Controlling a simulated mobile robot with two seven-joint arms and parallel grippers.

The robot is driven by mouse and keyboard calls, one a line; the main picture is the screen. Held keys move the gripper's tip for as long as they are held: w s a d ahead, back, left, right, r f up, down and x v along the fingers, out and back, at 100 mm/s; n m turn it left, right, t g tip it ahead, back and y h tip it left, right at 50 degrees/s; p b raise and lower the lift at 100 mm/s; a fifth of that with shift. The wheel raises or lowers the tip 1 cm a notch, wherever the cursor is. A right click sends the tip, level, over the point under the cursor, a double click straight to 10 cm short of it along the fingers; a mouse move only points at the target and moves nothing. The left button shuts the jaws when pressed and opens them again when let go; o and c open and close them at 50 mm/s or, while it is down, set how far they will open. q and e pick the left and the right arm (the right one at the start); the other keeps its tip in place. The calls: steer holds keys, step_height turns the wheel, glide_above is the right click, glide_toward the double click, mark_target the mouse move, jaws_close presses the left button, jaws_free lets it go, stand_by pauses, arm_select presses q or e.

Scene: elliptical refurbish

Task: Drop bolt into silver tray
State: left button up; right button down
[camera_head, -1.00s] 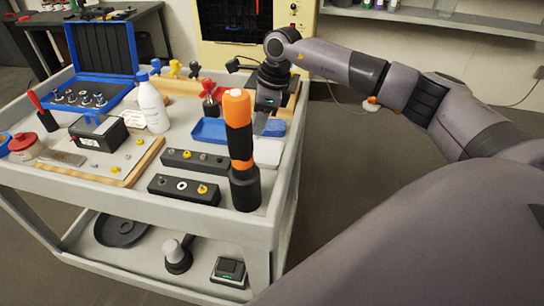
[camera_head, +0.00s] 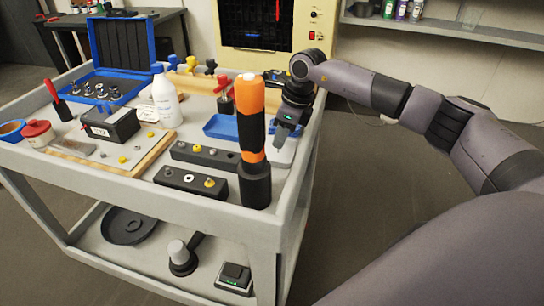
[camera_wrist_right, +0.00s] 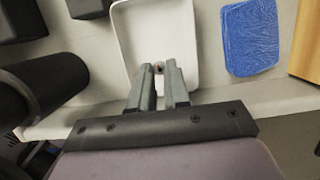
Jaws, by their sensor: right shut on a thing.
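The silver tray (camera_head: 275,157) is a small pale tray on the cart's right side, partly hidden behind the orange-and-black tool in the head view. In the right wrist view the silver tray (camera_wrist_right: 125,40) lies under the fingertips. My right gripper (camera_head: 282,138) is above the tray. In the right wrist view its fingers (camera_wrist_right: 159,72) are nearly together, with a small dark, reddish bolt end (camera_wrist_right: 159,67) between the tips. Most of the bolt is hidden by the fingers. My left gripper is not in view.
An orange-and-black tool (camera_head: 251,125) stands upright close to the tray. A blue tray (camera_head: 222,127) lies behind it, and a blue textured pad (camera_wrist_right: 250,38) is right of the silver tray. Black blocks with bolts (camera_head: 205,157) are to the left. The cart's raised rim (camera_head: 302,165) is at right.

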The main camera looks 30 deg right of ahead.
steer(key=c, duration=1)
jaws_free()
steer(key=shift+r, duration=0.1)
steer(key=shift+v, duration=3.55)
